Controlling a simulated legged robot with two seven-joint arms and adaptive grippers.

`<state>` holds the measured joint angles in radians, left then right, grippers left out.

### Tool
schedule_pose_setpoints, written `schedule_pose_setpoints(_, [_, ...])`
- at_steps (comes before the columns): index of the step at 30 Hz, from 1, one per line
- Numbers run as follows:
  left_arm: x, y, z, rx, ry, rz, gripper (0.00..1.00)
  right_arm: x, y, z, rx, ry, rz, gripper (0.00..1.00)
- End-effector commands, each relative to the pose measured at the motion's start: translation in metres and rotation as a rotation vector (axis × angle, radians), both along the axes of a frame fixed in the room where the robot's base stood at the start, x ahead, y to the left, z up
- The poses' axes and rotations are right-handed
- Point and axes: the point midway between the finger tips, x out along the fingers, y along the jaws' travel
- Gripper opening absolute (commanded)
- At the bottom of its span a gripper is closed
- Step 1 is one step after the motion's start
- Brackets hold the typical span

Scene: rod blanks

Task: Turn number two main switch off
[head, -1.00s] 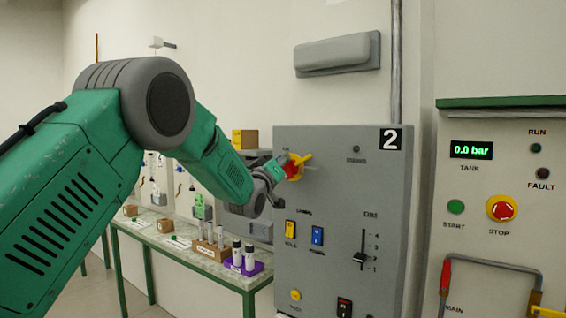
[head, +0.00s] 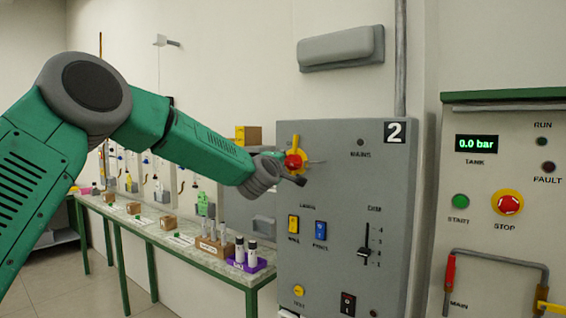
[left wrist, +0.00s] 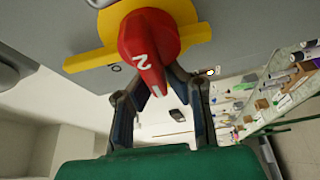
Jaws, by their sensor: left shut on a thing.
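The main switch is a red rotary handle (head: 295,162) with a yellow bar behind it, at the upper left of the grey cabinet (head: 338,210) marked 2. In the left wrist view the red handle (left wrist: 147,45) bears a white 2, the yellow bar (left wrist: 88,60) crosses behind it, and a small ring mark shows on the panel beside the bar. My left gripper (head: 285,170) is at the handle; in the left wrist view its dark fingers (left wrist: 162,88) are shut on the handle's lower end. In the head view the yellow bar stands near upright. My right gripper is out of view.
A bench (head: 200,256) with bottles and boxes lies left.

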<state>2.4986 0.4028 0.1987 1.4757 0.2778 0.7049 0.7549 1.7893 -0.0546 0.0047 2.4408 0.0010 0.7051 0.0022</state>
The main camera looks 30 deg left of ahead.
Motion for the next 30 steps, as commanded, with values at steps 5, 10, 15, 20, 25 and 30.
schedule_pose_setpoints(5, [-0.0003,0.0,-0.0136,-0.094,0.028,-0.002,0.0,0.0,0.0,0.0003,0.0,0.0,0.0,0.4])
schedule_pose_setpoints(10, [-0.0004,0.0001,-0.015,-0.147,0.031,-0.001,0.0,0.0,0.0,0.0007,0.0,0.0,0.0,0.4])
schedule_pose_setpoints(15, [-0.0004,0.0002,-0.0161,-0.171,0.034,-0.001,0.0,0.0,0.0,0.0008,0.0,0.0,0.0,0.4])
schedule_pose_setpoints(20, [-0.0004,0.0004,-0.0164,-0.175,0.035,-0.001,0.0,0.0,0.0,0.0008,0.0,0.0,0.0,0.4])
schedule_pose_setpoints(25, [-0.0004,0.0004,-0.0165,-0.175,0.035,-0.001,0.0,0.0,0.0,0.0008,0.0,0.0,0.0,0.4])
schedule_pose_setpoints(30, [-0.0003,0.0005,-0.0153,-0.173,0.032,-0.002,0.32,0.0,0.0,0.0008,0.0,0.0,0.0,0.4])
